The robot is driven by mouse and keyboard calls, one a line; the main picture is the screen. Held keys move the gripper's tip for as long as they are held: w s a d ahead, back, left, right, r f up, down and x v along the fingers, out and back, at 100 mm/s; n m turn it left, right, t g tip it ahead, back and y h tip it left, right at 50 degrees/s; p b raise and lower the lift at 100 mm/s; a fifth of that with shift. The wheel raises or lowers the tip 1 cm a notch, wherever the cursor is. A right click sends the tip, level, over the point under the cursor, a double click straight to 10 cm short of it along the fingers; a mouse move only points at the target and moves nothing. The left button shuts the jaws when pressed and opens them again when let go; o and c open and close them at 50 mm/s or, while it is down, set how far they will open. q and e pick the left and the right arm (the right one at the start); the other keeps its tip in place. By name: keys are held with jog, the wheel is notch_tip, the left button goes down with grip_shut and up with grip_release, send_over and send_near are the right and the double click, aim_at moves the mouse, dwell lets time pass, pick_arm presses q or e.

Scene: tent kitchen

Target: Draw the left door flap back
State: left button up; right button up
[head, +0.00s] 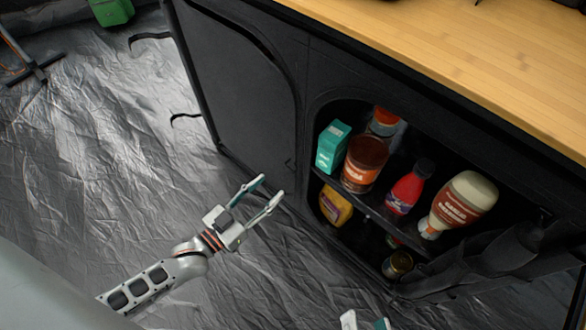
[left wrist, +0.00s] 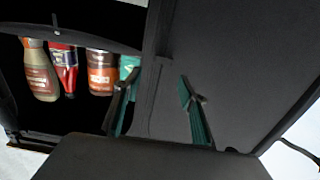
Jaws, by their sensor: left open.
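The left door flap (head: 238,85) is a dark fabric panel with an arched seam, lying flat over the left part of the black cabinet. It also shows in the left wrist view (left wrist: 235,65), upside down. My left gripper (head: 270,189) is open and empty, low in front of the cabinet near the flap's lower right corner. In the left wrist view, its two fingers (left wrist: 158,105) are spread with the dark cabinet front behind them. Whether they touch it cannot be told. Only the tips of my right gripper (head: 365,321) show at the bottom edge.
The right compartment is open, with a teal box (head: 333,146), a brown tin (head: 364,165), a red bottle (head: 405,192) and a sauce bottle (head: 463,204) inside. Dark fabric (head: 490,255) hangs bunched beside it. A wooden top (head: 470,55) overhangs.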

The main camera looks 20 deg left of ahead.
aim_at(288, 168)
pick_arm(q)
jog(key=x, duration=0.2)
jog(key=b+x, duration=0.1)
jog(key=x, duration=0.2)
jog(key=b+x, duration=0.1)
jog(key=x, duration=0.2)
jog(key=shift+w+a+f, duration=0.2)
jog(key=shift+w+f, duration=0.05)
jog(key=shift+f, duration=0.05)
pick_arm(e)
jog(key=a+m, duration=0.1)
jog(key=m, duration=0.1)
jog(key=shift+s+a+m+t, duration=0.1)
jog(key=shift+a+m+t, duration=0.1)
jog(key=shift+m+t, duration=0.15)
pick_arm(q)
jog(key=shift+c, duration=0.4)
grip_shut()
